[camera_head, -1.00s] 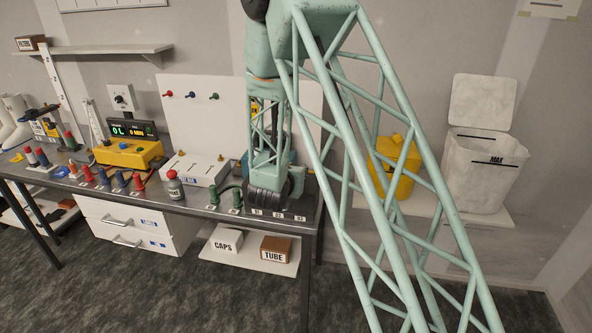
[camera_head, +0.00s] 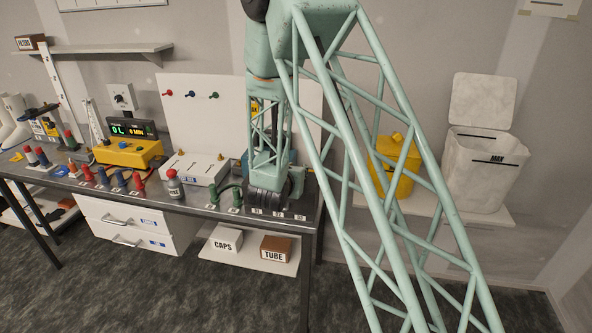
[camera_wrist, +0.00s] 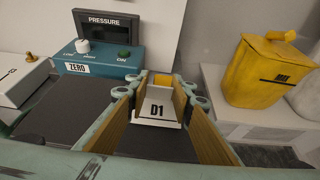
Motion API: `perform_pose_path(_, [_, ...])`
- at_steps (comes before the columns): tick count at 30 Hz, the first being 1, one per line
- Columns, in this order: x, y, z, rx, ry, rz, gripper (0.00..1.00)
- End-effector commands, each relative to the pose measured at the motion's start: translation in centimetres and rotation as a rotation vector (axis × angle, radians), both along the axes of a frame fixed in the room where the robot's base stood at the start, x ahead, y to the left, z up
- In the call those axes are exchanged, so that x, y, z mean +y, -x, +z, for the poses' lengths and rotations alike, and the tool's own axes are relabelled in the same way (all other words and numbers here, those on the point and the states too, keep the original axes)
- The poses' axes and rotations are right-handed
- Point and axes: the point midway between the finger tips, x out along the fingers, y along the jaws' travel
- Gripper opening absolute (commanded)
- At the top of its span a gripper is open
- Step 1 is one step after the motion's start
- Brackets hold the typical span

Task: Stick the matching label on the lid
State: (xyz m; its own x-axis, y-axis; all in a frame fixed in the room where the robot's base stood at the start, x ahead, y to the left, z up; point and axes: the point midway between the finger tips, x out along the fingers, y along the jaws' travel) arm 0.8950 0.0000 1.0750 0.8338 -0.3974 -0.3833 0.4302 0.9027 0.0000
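My gripper (camera_wrist: 160,90) shows in the wrist view with its two fingers apart and wood-coloured inner faces visible. A white piece marked D1 (camera_wrist: 157,110) sits between the fingers; I cannot tell whether they touch it. In the head view my gripper (camera_head: 272,196) is low over the right end of the bench. Several small white tags, including one tag (camera_head: 300,217), run along the bench's front edge there. I cannot make out which lid the task means. A yellow container (camera_head: 395,165) with a knobbed top stands to the right, partly behind my arm.
A teal pressure unit (camera_wrist: 105,62) marked ZERO stands beyond my gripper to the left. A white bin (camera_head: 484,180) with a raised lid (camera_head: 484,100) is at the right.

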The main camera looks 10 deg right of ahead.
Motion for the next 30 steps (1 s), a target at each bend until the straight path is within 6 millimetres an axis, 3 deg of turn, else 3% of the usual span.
perform_pose_path(30, [0.01,0.01,-0.66,0.001,0.000,0.000,0.17])
